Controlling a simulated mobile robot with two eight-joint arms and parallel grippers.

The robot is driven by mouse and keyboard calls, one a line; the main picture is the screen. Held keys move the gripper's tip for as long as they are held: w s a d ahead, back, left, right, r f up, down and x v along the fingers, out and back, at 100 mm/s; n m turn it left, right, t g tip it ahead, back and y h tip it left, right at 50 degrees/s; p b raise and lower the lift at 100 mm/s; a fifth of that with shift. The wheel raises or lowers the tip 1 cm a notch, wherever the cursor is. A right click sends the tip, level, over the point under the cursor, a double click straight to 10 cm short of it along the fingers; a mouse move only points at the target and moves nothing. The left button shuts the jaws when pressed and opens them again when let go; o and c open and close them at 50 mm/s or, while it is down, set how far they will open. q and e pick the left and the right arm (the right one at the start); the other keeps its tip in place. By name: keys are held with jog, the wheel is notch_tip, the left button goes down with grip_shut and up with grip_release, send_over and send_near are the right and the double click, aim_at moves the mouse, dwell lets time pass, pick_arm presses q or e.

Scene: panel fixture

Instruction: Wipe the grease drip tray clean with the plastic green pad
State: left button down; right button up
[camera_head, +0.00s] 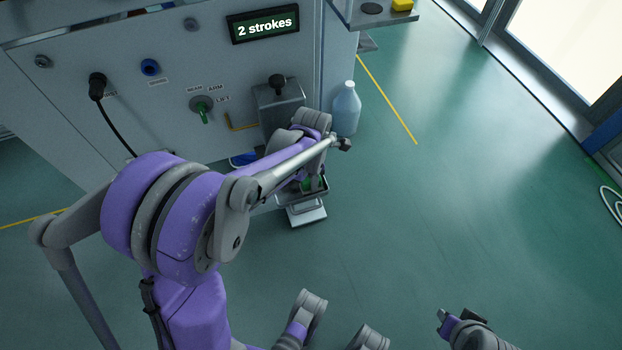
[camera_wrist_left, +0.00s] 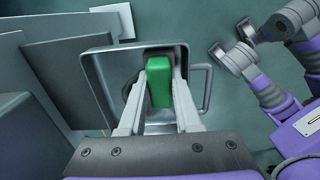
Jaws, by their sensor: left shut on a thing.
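The green pad (camera_wrist_left: 159,82) is between the two fingers of my left gripper (camera_wrist_left: 160,98), which is shut on it. The grease drip tray (camera_wrist_left: 95,80) is a grey metal tray with a raised rim and a loop handle on its right in the left wrist view. The pad is over the tray; I cannot tell whether it touches the floor of it. A dark patch shows beside the pad in the tray. In the head view the tray (camera_head: 287,199) and pad (camera_head: 307,184) are mostly hidden behind my left arm. My right gripper (camera_head: 440,318) is low in the head view, away from the tray.
The panel (camera_head: 165,60) carries a display (camera_head: 263,24) reading "2 strokes", a green-handled switch (camera_head: 202,110) and a plugged black cable (camera_head: 98,88). A pale blue bottle (camera_head: 346,110) stands beside the panel. A yellow block (camera_head: 402,5) lies on a shelf.

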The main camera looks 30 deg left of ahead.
pick_arm(q)
jog(key=shift+s+a, duration=0.75)
jog(key=shift+s, duration=0.05)
jog(key=shift+s+a+f, duration=0.1)
jog(key=shift+s+a, duration=0.6)
jog(key=shift+s, duration=0.3)
jog(key=shift+s+a, duration=0.85)
jog(key=shift+s, duration=0.05)
jog(key=shift+w+d+r, duration=0.2)
jog(key=shift+w+d, duration=0.65)
jog(key=shift+w, duration=0.15)
jog(key=shift+w+d+f, duration=0.15)
jog(key=shift+w+d, duration=0.6)
jog(key=shift+w, duration=0.15)
jog(key=shift+w+d, duration=0.8)
jog(key=shift+w, duration=0.2)
